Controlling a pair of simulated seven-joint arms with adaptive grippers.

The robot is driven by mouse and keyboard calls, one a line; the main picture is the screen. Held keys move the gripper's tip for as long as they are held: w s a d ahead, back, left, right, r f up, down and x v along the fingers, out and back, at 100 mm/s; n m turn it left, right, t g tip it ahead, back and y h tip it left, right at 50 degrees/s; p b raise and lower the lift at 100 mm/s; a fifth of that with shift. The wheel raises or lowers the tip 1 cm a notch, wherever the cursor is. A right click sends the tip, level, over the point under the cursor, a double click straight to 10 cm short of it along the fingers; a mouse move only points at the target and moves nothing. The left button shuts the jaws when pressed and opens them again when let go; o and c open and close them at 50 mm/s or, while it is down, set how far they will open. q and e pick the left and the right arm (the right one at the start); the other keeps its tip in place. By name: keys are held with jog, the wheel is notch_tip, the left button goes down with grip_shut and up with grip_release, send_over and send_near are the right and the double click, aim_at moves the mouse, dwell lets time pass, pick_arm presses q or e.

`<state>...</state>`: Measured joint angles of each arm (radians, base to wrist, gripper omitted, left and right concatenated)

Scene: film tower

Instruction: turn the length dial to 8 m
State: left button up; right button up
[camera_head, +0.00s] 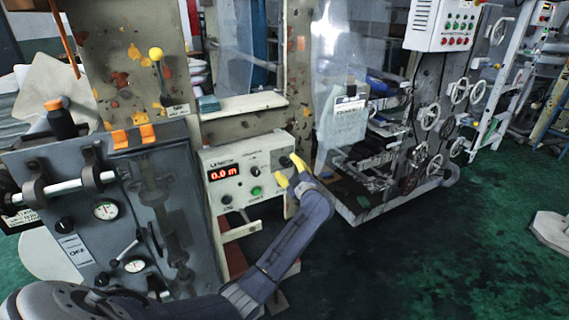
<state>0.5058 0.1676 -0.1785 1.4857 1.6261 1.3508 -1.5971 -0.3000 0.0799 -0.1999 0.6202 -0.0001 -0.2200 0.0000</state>
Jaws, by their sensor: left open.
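A pale control panel (240,160) stands in the middle, with a label that seems to read LENGTH above a red display (224,173) showing 0.0 m. A dark knob (226,199) sits below the display, and a smaller one (255,171) sits right of it. Another dark knob (284,161) is near the panel's right edge. I cannot tell which knob is the length dial. My left gripper (289,171), with yellow fingertips, is open at the panel's right end, close to that right knob. It hides part of the panel there. My right gripper is not in view.
A green button (256,191) is on the panel. A grey machine with gauges (105,210) and a yellow-topped lever (156,55) stand left.

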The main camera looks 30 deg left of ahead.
aim_at(285, 163)
pick_arm(q)
jog(key=shift+x, duration=2.1)
jog(key=shift+c, duration=0.2)
grip_shut()
